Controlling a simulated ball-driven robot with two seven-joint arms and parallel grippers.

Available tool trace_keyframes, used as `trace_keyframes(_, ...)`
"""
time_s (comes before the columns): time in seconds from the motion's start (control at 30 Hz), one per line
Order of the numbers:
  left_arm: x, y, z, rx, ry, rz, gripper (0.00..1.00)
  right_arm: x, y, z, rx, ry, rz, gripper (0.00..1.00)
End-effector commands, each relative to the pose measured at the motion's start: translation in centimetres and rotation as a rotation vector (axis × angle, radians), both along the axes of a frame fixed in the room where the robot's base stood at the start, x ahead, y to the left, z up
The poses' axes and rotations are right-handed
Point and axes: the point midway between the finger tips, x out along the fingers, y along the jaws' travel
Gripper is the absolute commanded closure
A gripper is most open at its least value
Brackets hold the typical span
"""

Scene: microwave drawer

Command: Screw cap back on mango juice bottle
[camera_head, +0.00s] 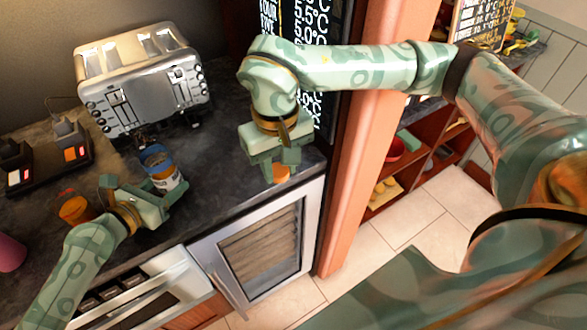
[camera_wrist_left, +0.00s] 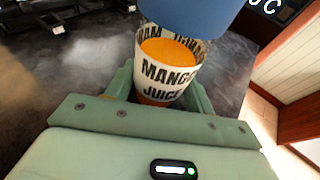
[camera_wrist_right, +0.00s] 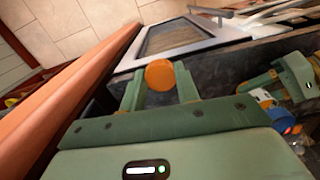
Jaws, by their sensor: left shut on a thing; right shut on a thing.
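The bottle's mouth is not clear.
A silver toaster (camera_head: 145,85) stands behind the bottle. An orange object (camera_head: 75,207) and a pink cup (camera_head: 10,252) are at the left. A glass-door cooler (camera_head: 262,250) is below the counter, beside a reddish wooden post (camera_head: 352,190). Dark counter between the grippers is clear.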

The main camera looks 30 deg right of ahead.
Motion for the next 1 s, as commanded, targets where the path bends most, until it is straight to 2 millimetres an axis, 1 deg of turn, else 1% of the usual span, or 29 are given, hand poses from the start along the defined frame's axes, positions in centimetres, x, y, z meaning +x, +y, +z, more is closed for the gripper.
trace_keyframes(0.03,0.0,0.0,0.0,0.000,0.000,0.000,0.59,1.6,1.2,0.4,0.002,-0.005,-0.029,0.81)
trace_keyframes(0.07,0.0,0.0,0.0,0.000,0.000,0.000,0.59,2.6,2.0,0.7,0.002,-0.006,-0.056,0.81)
trace_keyframes(0.1,0.0,0.0,0.0,0.000,0.000,-0.001,0.59,4.1,3.3,1.2,0.001,-0.008,-0.096,0.81)
trace_keyframes(0.17,0.0,0.0,0.0,0.000,0.000,-0.001,0.59,6.5,5.5,2.2,0.001,-0.011,-0.162,0.81)
trace_keyframes(0.2,0.0,0.0,0.0,0.000,0.000,0.000,0.59,8.0,7.1,3.0,0.000,-0.014,-0.211,0.81)
trace_keyframes(0.27,0.0,0.0,0.0,0.000,0.000,0.000,0.59,10.1,9.5,4.3,-0.001,-0.017,-0.286,0.81)
trace_keyframes(0.3,0.0,0.0,0.0,0.000,0.000,0.000,0.59,11.3,11.1,5.3,-0.001,-0.018,-0.336,0.81)
trace_keyframes(0.4,0.0,0.0,0.0,0.001,0.001,0.000,0.59,13.5,14.8,7.8,-0.002,-0.018,-0.452,0.81)
trace_keyframes(0.47,0.0,0.0,-0.1,0.001,0.001,0.000,0.59,14.3,16.7,9.2,-0.004,-0.019,-0.512,0.81)
trace_keyframes(0.53,0.0,0.0,-0.1,0.001,0.001,0.000,0.59,15.5,17.4,10.0,-0.005,-0.017,-0.583,0.81)
trace_keyframes(0.6,0.0,0.0,-0.1,0.001,0.001,0.000,0.59,16.3,18.2,10.8,-0.004,-0.016,-0.636,0.81)
trace_keyframes(0.7,0.0,0.0,-0.1,0.001,0.001,0.000,0.59,17.0,18.9,11.5,-0.005,-0.016,-0.688,0.81)
trace_keyframes(0.83,0.0,0.0,-0.1,0.001,0.001,-0.001,0.59,17.4,19.3,12.0,-0.007,-0.016,-0.718,0.81)
trace_keyframes(1.0,-0.1,0.0,-0.1,0.001,0.001,-0.001,0.59,17.5,19.3,12.1,-0.007,-0.015,-0.724,0.81)
